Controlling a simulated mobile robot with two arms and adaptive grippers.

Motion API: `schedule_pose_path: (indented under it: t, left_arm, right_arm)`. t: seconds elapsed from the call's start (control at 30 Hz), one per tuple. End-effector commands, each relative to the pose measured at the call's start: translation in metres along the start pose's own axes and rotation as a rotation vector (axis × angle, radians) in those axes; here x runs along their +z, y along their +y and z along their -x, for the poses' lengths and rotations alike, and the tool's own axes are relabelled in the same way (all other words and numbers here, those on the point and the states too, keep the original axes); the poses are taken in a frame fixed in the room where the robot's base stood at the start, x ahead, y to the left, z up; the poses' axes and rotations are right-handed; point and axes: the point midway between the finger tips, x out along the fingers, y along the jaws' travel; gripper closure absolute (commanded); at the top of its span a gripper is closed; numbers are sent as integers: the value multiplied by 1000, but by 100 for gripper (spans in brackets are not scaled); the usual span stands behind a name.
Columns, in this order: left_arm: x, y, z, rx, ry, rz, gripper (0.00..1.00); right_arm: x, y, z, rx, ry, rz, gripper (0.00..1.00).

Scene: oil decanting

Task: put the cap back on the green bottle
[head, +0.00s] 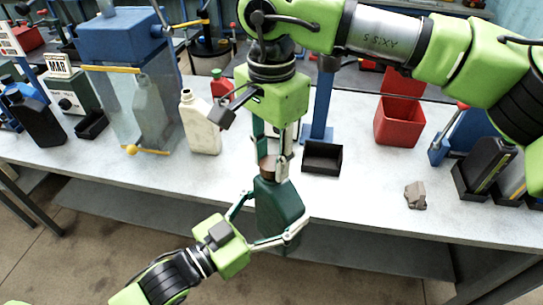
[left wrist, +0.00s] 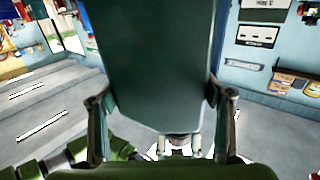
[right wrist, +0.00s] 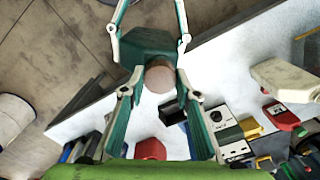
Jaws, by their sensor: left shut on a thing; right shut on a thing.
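The dark green bottle (head: 278,208) is held upright, slightly tilted, in front of the table's front edge. My left gripper (head: 268,222) is shut around its body from below left; the bottle fills the middle of the left wrist view (left wrist: 155,60). The brown cap (head: 268,166) is at the top of the bottle, between the fingers of my right gripper (head: 272,164), which points down from above. In the right wrist view the round cap (right wrist: 159,77) overlaps the bottle's top (right wrist: 143,44). The neck is hidden, so I cannot tell whether the cap is seated on it.
On the table (head: 365,195) stand a cream bottle (head: 201,125), a black tray (head: 322,158), a red bin (head: 399,121) and a grey lump (head: 416,195). A blue-topped clear case (head: 121,100) is at left. The table's front strip is mostly clear.

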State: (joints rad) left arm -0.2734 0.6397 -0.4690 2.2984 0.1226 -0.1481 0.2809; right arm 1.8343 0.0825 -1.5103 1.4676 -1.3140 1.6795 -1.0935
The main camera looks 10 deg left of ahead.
Motion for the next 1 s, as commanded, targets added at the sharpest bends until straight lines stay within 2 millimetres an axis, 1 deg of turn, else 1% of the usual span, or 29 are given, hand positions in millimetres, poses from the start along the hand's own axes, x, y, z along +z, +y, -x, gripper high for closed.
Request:
schedule_pose_path:
  t: [0.03,0.8,0.9,0.97,1.0]
  left_arm:
    - [-5,1,0,3,11,-3,88]
    - [-5,3,0,6,13,-6,88]
    - [-5,3,0,6,13,-6,88]
    - [-5,3,0,6,13,-6,88]
    - [-5,3,0,6,13,-6,88]
  right_arm:
    - [0,-1,0,-3,-1,-90,97]
    - [1,-3,0,-8,-7,-1704,97]
    - [0,-3,0,-8,-8,-1872,97]
    - [0,-3,0,-8,-8,-1948,97]
    - [0,-3,0,-8,-8,-1950,97]
